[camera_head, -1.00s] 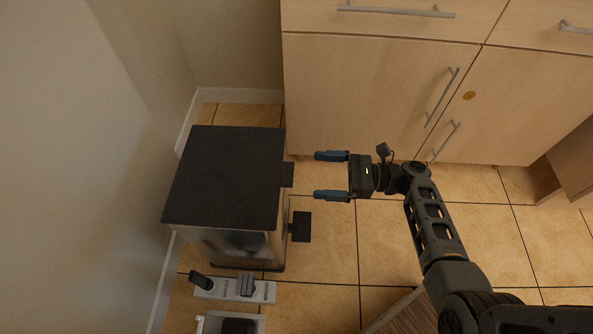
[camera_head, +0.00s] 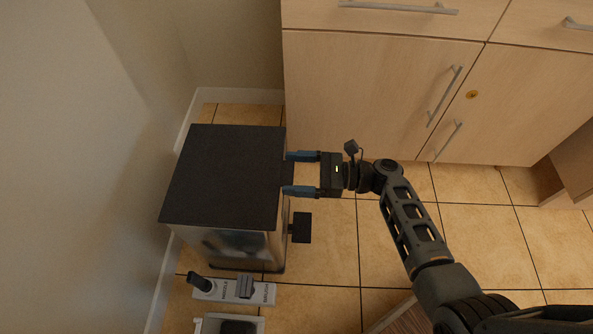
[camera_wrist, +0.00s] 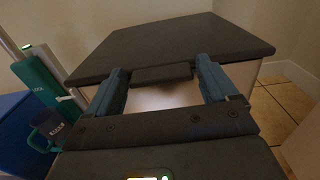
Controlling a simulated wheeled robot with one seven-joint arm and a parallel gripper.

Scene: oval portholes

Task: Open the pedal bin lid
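The pedal bin has a flat black lid (camera_head: 228,172) that lies closed on a shiny metal body (camera_head: 235,245). A small dark tab sticks out from the lid's right edge; in the wrist view this tab (camera_wrist: 162,73) shows between my fingers. A black pedal (camera_head: 301,227) juts out low on the bin's right side. My gripper (camera_head: 301,173) is at the lid's right edge, with its blue fingers apart on either side of the tab. A gap shows between each finger and the tab in the wrist view. The lid also shows there (camera_wrist: 170,42).
Wooden cabinets (camera_head: 370,95) stand behind and to the right. A wall is close on the bin's left. A grey strip with dark parts (camera_head: 235,290) and a white container (camera_head: 205,325) are in front of the bin. Tiled floor (camera_head: 400,240) is open at right.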

